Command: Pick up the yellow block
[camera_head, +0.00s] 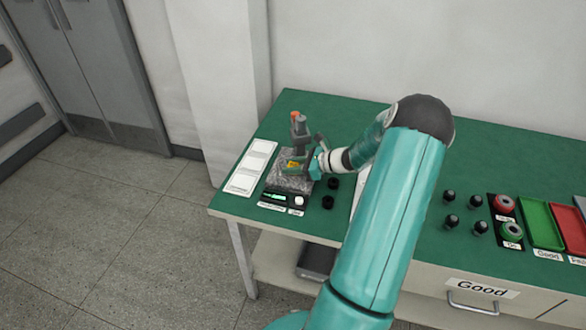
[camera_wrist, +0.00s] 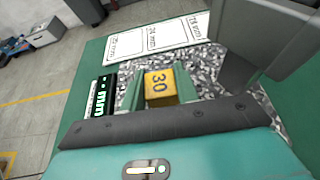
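The yellow block (camera_wrist: 160,86) is marked "30" and sits on the speckled grey plate of the measuring stand. In the wrist view it lies between the two green fingers of my gripper (camera_wrist: 161,90), one on each side. The fingers are very close to its sides, but I cannot tell whether they press on it. In the head view the block (camera_head: 293,164) shows as a small yellow patch beside my gripper (camera_head: 303,166), partly hidden by it. The lower sides of the block are hidden.
The stand's grey column with an orange top (camera_head: 297,125) rises close behind the block. The stand has a lit display (camera_head: 278,197). A white label card (camera_head: 252,167) lies left. Black knobs (camera_head: 328,202), a green tray (camera_head: 542,226) and a red tray (camera_head: 569,229) are to the right.

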